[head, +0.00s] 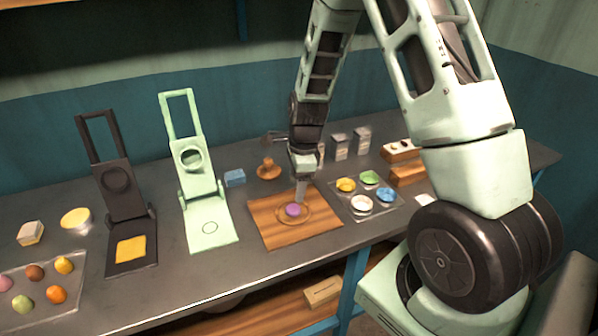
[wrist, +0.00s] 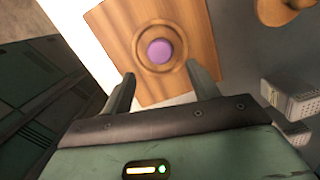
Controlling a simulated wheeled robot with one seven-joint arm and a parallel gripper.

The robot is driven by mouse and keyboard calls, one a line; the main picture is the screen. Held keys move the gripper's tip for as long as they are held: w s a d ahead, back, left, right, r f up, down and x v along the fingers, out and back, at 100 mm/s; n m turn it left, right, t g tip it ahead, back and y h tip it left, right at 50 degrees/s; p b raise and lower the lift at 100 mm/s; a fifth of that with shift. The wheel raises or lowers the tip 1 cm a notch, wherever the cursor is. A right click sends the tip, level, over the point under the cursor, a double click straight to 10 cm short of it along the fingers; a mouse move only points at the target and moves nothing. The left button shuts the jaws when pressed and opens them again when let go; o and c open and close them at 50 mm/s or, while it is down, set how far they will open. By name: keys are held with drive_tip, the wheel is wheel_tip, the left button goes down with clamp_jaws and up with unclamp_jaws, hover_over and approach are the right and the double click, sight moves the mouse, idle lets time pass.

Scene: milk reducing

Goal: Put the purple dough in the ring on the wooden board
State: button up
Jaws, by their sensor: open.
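The purple dough (head: 293,210) lies inside the ring (head: 308,214) on the wooden board (head: 270,233). In the wrist view the dough (wrist: 159,51) sits near the middle of the round ring (wrist: 159,70) on the board (wrist: 194,20), with ring showing all around it. My gripper (head: 299,200) is over the board, just beside the dough in the head view. In the wrist view my gripper (wrist: 160,82) has its two fingers wide apart, with nothing between the tips, and the dough shows beyond them.
A green press (head: 207,215) and a black press (head: 125,200) stand open to the left. A tray (head: 345,207) of coloured dishes lies right of the board. A blue block (head: 235,178) and a wooden stamp (head: 268,169) are behind it. A tray of coloured balls (head: 12,283) is at far left.

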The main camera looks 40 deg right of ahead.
wheel_tip(320, 180, up, 5)
drive_tip(key=s+a+r+n, duration=0.3)
drive_tip(key=s+a+n, duration=0.1)
drive_tip(key=a+n, duration=0.4)
drive_tip(key=s+a+r+n, duration=0.45)
drive_tip(key=a+n, duration=0.25)
drive_tip(key=a, duration=0.3)
drive_tip(key=s+a+r+n, duration=0.1)
drive_tip(key=s+a+n, duration=0.2)
drive_tip(key=s+n, duration=0.4)
drive_tip(key=s+a+r+n, duration=0.1)
drive_tip(key=s+a+n, duration=0.3)
drive_tip(key=s+n, duration=0.4)
drive_tip(key=shift+s+a+r+n+g+h, duration=0.15)
drive_tip(key=shift+a+n+g+h, duration=0.15)
drive_tip(key=shift+n, duration=0.3)
